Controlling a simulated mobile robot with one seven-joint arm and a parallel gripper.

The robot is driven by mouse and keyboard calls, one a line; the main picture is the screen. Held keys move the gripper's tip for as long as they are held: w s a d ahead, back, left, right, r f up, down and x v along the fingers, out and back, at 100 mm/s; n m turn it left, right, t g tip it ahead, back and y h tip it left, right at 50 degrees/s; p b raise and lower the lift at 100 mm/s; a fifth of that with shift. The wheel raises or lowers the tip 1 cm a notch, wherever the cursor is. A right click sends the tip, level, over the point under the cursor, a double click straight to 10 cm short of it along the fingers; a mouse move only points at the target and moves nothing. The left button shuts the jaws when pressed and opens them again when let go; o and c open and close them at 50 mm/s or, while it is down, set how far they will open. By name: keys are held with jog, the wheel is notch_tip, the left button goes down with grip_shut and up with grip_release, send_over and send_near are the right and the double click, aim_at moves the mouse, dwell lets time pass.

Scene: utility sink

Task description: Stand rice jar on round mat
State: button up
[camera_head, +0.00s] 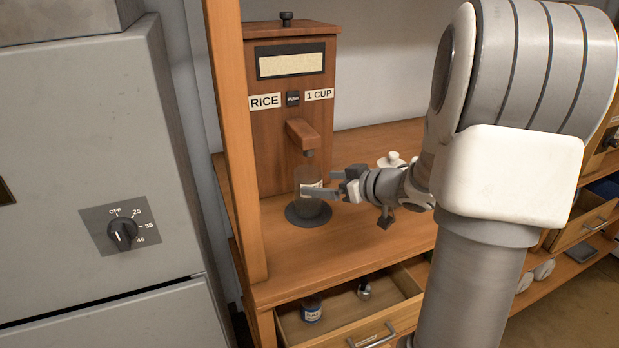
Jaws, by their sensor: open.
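The rice jar (308,174), a clear glass with a pale label, stands upright below the wooden spout of the rice dispenser. Its base appears to be on the dark round mat (309,217). My gripper (323,184) comes in from the right and is open at the jar. One finger crosses the front of the jar and hides part of it. I cannot tell whether the fingers touch the glass. The far finger is partly hidden.
The wooden rice dispenser (285,105) stands behind the jar. A wooden post (235,140) rises at left, beside a grey metal cabinet (85,160). A white lidded pot (392,160) is behind my arm.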

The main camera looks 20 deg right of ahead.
jog(key=shift+v, duration=1.55)
